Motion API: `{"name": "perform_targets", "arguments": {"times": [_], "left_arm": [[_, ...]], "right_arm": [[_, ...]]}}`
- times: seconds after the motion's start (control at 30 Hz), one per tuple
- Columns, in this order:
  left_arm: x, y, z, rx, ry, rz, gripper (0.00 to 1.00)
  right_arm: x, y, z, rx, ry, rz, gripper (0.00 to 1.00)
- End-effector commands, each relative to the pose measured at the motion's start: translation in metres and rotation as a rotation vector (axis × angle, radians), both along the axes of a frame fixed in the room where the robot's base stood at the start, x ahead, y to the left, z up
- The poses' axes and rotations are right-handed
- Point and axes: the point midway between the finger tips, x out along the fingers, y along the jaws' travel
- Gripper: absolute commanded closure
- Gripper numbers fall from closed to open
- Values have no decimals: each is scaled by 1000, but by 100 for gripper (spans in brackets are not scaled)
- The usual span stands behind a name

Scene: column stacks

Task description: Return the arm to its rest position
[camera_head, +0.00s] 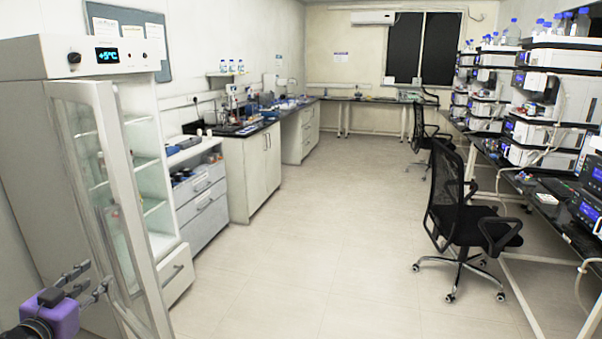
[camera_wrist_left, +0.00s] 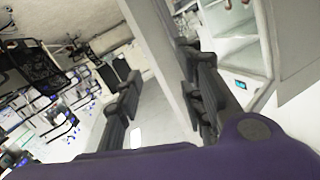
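My left gripper (camera_head: 96,275), with its purple wrist, is at the lower left of the head view, just left of the open glass door (camera_head: 130,215) of the tall fridge (camera_head: 25,150). In the left wrist view the two dark fingers (camera_wrist_left: 160,62) stand apart with nothing gripped. The light door edge (camera_wrist_left: 158,50) shows in the gap between them, but I cannot tell whether a finger touches it. My right gripper shows in neither view.
White fridge shelves (camera_head: 145,165) stand behind the door. Drawers (camera_head: 200,195) and a bench (camera_head: 255,165) run along the left wall. A black chair (camera_head: 455,205) and an instrument bench (camera_head: 545,195) are on the right. The middle floor (camera_head: 320,230) is clear.

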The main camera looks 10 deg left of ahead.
Motion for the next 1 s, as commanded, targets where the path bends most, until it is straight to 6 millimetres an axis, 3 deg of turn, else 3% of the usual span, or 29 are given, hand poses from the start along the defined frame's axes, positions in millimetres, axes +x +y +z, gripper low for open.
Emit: {"name": "perform_targets", "arguments": {"times": [0.03, 0.2, 0.37, 0.5, 0.7, 0.8, 0.9, 1.0], "left_arm": [[-15, -15, -37, 14, 64, -2, 64], [-68, -77, -139, 50, 252, -31, 64], [-130, -150, -217, 40, 404, -71, 64], [-187, -226, -267, -5, 514, -110, 64], [-258, -337, -300, -128, 617, -140, 64], [-279, -376, -303, -203, 635, -134, 64], [-296, -399, -306, -258, 651, -121, 64], [-306, -402, -308, -277, 663, -106, 64]], "right_arm": [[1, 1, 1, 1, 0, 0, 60], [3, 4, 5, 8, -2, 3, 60], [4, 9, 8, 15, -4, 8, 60], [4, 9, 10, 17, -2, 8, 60], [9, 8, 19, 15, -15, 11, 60], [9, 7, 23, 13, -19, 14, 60], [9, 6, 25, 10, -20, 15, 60], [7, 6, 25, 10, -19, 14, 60]]}}
